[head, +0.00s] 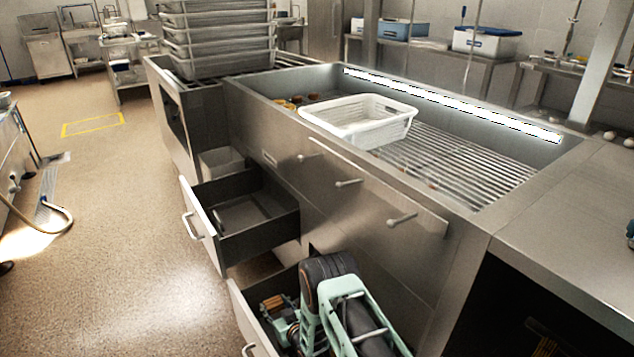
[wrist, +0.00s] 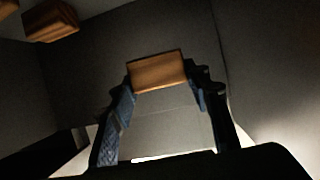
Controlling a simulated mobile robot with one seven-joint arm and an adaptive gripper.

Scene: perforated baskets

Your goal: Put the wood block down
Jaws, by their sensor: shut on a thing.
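My gripper (wrist: 161,81) is shut on the wood block (wrist: 157,68), a brown piece held between its two blue-padded fingertips in the wrist view. The block is slightly tilted in the picture. Dark grey surfaces lie behind it; I cannot tell whether it touches them. In the head view my arm reaches down into the open lower drawer (head: 249,318), and my gripper is low inside it. The held block cannot be made out clearly there.
Other brown blocks (wrist: 50,25) show at the wrist view's upper left. The upper drawer (head: 203,228) stands open above the lower one. A white perforated basket (head: 340,122) sits on the counter's rack (head: 455,165). Stacked baskets (head: 218,40) stand behind.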

